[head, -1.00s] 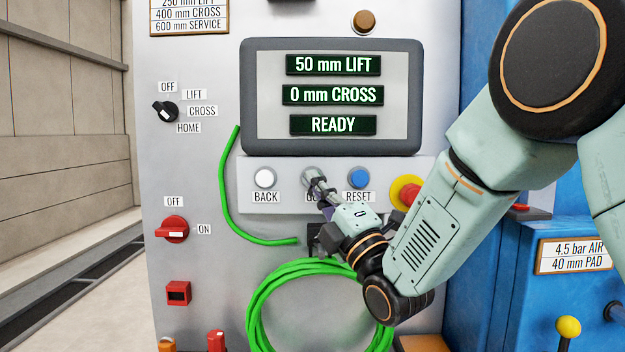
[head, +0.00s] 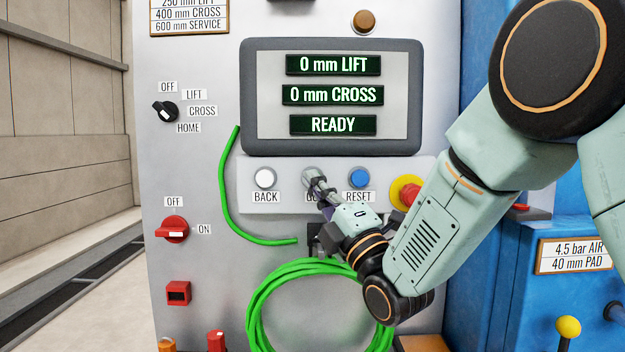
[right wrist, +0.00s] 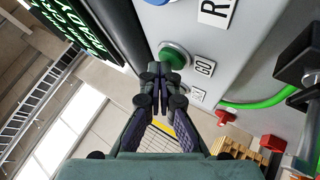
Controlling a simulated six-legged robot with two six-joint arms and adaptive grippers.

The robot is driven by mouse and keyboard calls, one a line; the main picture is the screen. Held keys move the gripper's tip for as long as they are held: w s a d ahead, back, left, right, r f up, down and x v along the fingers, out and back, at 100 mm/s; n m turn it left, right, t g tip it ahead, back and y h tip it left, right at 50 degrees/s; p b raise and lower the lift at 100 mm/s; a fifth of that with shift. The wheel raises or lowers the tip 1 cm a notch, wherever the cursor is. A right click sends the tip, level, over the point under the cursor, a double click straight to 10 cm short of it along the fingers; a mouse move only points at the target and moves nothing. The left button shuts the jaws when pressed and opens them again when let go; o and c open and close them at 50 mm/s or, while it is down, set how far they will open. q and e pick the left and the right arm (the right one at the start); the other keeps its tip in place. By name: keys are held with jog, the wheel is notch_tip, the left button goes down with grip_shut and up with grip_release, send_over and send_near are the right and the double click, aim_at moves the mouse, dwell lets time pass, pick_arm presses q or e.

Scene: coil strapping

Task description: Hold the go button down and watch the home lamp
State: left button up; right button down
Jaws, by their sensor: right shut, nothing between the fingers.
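The green go button (right wrist: 175,54) shows in the right wrist view beside its GO label. My right gripper (head: 313,177) is shut and empty, with its fingertips at the button; in the right wrist view the fingertips (right wrist: 158,74) overlap the button's lower edge. In the head view the gripper mostly hides the button. The screen (head: 331,95) reads 0 mm LIFT, 0 mm CROSS and READY. A brown round fitting (head: 364,22) above the screen looks unlit; I see no label on it, so I cannot tell if it is the home lamp. My left gripper is not in view.
A white BACK button (head: 264,178) and a blue RESET button (head: 359,178) flank the go button. A red stop button (head: 405,191) sits close to my right arm. A black selector (head: 165,112) points toward HOME. A green hose coil (head: 258,308) hangs below.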

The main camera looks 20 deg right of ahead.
jog(key=shift+s, duration=0.15)
jog(key=shift+s+a+f+b, duration=0.1)
jog(key=shift+s+a+b, duration=0.1)
jog(key=shift+s, duration=0.15)
jog(key=shift+s+a+b, duration=0.1)
jog(key=shift+s+b, duration=0.1)
jog(key=shift+s, duration=0.1)
jog(key=shift+s, duration=0.15)
jog(key=s, duration=0.2)
jog(key=s+a+b, duration=0.1)
jog(key=s, duration=0.1)
jog(key=shift+s+a, duration=0.1)
jog(key=shift+s, duration=0.15)
jog(key=shift+s, duration=0.1)
